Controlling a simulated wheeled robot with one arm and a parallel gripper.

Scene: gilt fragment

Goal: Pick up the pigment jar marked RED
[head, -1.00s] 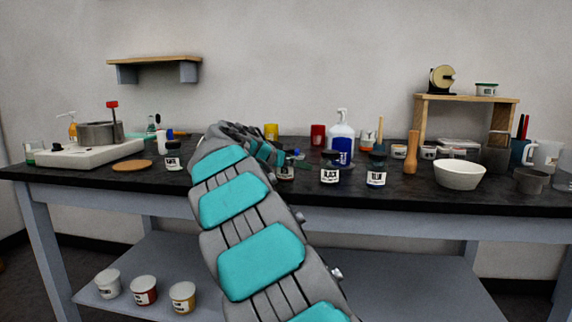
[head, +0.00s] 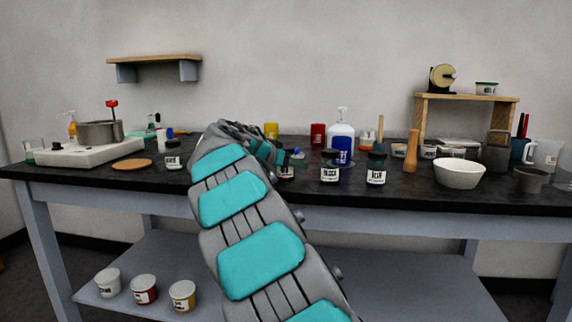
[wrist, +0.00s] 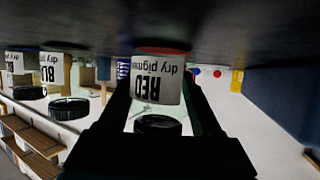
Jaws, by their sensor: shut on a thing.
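The RED pigment jar (wrist: 158,85) shows upside down in the wrist view, with a white label reading RED and dry pigment, a black lid and a red band at its base. My gripper (wrist: 162,108) is shut on it, one finger on each side. In the head view, the jar (head: 286,173) stands upright at the dark worktop, partly hidden by my gripper (head: 284,158). Whether its base touches the worktop I cannot tell.
The BLACK jar (head: 330,173) and another dark-lidded jar (head: 376,173) stand close to the right. A similar jar (head: 173,158) stands to the left. A white bowl (head: 459,174) and a wooden pestle (head: 411,152) are farther right.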

